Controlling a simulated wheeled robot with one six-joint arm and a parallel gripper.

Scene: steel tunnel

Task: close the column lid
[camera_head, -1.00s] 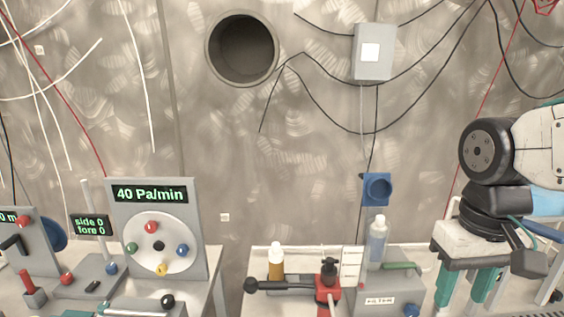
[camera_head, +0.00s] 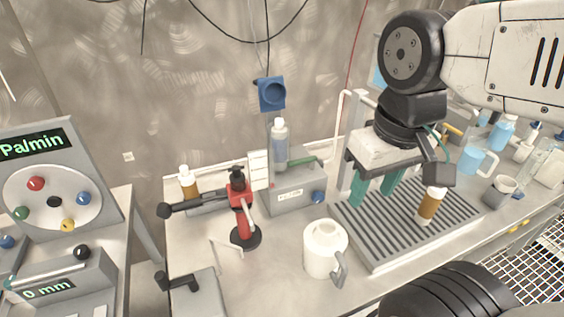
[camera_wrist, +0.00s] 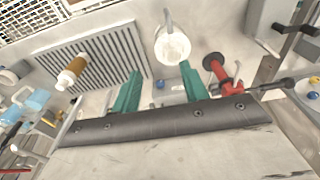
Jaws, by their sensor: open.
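A blue square piece with a round recess (camera_head: 272,94) stands upright above a clear bottle-like column (camera_head: 279,146) on a grey box (camera_head: 298,190); it looks like the column lid, raised, but I cannot be sure. My gripper (camera_head: 374,194) is open and empty, its teal fingers pointing down above the ribbed drain tray, to the right of the column and apart from it. The wrist view shows both teal fingers spread (camera_wrist: 160,70) with nothing between them. I cannot make out the blue piece in the wrist view.
A red clamp-like device (camera_head: 240,205) with a black lever stands left of the column. A white jug (camera_head: 325,250) stands in front. A brown bottle (camera_head: 430,206) is on the drain tray (camera_head: 375,258). Another brown bottle (camera_head: 188,182) stands back left. Cups and bottles crowd the right.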

